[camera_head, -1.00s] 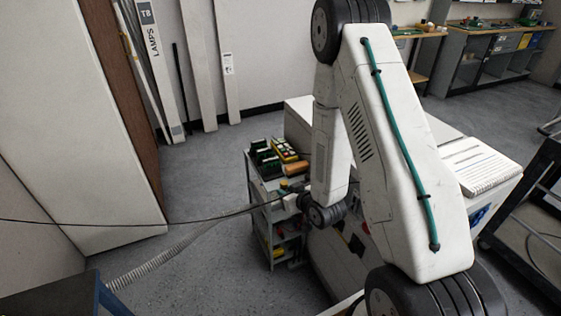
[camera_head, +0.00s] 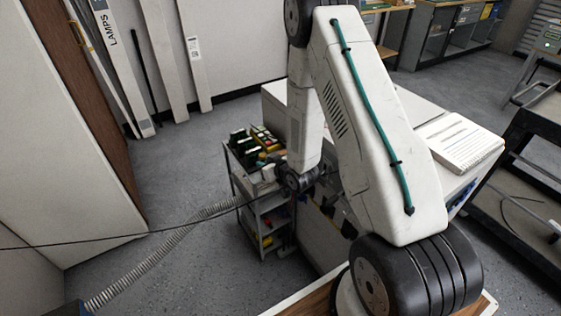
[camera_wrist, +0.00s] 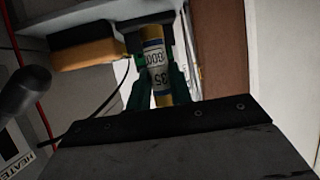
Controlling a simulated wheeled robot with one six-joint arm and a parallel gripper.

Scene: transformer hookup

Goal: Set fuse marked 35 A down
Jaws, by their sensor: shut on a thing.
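The fuse marked 35 A (camera_wrist: 156,68) shows in the wrist view as a yellow tube with a white label reading 35 and 600. My gripper (camera_wrist: 154,88) is shut on it, with green fingers on either side of the tube. The fuse's far end meets a dark shape, and I cannot tell whether they touch. In the head view my gripper (camera_head: 268,174) is small, beside the top of a grey cart (camera_head: 236,183). The fuse cannot be made out there.
Green and black items (camera_head: 240,144) and a yellow item (camera_head: 264,139) stand on the cart top. An orange block (camera_wrist: 84,53) is left of the fuse in the wrist view. A white cabinet (camera_head: 274,96) stands right of the cart. A ribbed hose (camera_head: 160,257) and black cable cross the front left.

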